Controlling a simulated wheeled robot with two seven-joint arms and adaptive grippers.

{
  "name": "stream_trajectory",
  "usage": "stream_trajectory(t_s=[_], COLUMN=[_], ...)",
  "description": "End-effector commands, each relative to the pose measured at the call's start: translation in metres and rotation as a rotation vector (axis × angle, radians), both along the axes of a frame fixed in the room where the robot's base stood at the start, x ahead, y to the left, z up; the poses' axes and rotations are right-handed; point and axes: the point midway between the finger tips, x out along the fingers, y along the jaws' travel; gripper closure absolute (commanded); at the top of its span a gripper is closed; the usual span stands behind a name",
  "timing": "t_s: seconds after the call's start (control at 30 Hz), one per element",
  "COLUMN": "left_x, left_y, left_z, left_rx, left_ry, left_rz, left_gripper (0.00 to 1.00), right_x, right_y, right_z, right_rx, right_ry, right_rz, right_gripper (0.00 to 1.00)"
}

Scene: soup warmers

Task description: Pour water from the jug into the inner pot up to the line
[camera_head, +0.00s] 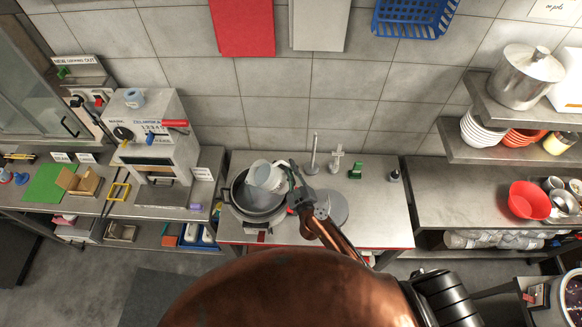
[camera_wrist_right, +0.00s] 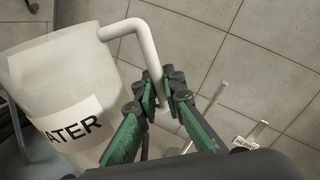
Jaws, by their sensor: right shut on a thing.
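The white jug (camera_head: 266,176) is tilted over the inner pot (camera_head: 243,197) in the head view. In the right wrist view the jug (camera_wrist_right: 75,95) carries a label ending in "ATER". My right gripper (camera_head: 294,186) is shut on the jug's white handle, with green-lined fingers on both sides of it in the right wrist view (camera_wrist_right: 168,98). The pot sits in a round metal warmer (camera_head: 259,221) on the steel table. The fill line and any water stream cannot be made out. My left gripper is not in view.
A round lid (camera_head: 334,207) lies right of the pot, partly behind my arm. A metal stand (camera_head: 314,153) and a small green object (camera_head: 355,171) stand farther back. The table's right part (camera_head: 380,215) is clear. A tiled wall rises behind.

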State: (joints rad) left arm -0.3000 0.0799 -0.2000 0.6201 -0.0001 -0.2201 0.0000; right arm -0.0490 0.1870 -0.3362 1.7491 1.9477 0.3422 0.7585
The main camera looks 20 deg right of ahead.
Motion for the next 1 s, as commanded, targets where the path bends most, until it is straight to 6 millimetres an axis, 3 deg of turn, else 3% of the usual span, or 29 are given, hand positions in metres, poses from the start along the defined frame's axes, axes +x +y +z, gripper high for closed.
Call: stream_trajectory(t_s=[0.13,1.0], left_x=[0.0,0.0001], left_y=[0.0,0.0], left_z=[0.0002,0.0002], left_rx=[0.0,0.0], left_ry=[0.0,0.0], left_rz=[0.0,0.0], left_gripper=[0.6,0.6], right_x=[0.0016,0.0016], right_y=[0.0018,0.0051], right_z=[0.0079,0.0139], right_rx=[-0.036,-0.115], right_ry=[-0.007,-0.008], right_rz=[0.001,0.003], right_gripper=[1.0,1.0])
